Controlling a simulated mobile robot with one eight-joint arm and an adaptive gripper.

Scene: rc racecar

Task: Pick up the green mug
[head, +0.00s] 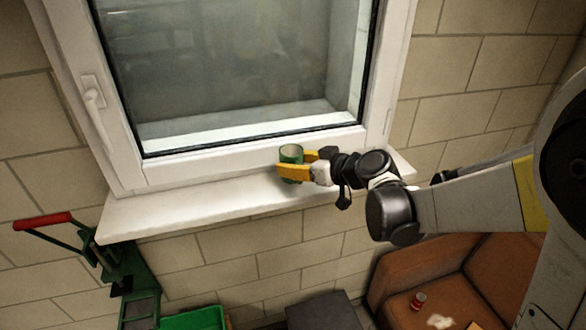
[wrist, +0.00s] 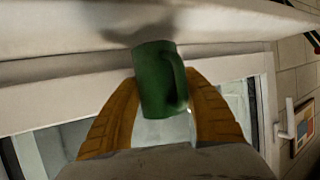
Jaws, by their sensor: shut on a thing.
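The green mug (head: 290,157) is at the white window sill in the head view, near the sill's right part. In the wrist view the mug (wrist: 154,82) sits between the two yellow fingers, with its handle on the right side. My gripper (head: 292,164) is shut on the mug, one finger on each side. The wrist view shows the fingers of my gripper (wrist: 160,95) reaching the mug's sides. I cannot tell whether the mug's base touches the sill. Part of the mug's side is hidden by a finger in the head view.
The window frame (head: 250,148) stands right behind the sill (head: 170,212). The sill's left part is clear. Below are a green tool with a red handle (head: 42,221), a green bin (head: 193,318), and a brown sofa (head: 415,262) bearing a red can (head: 418,301).

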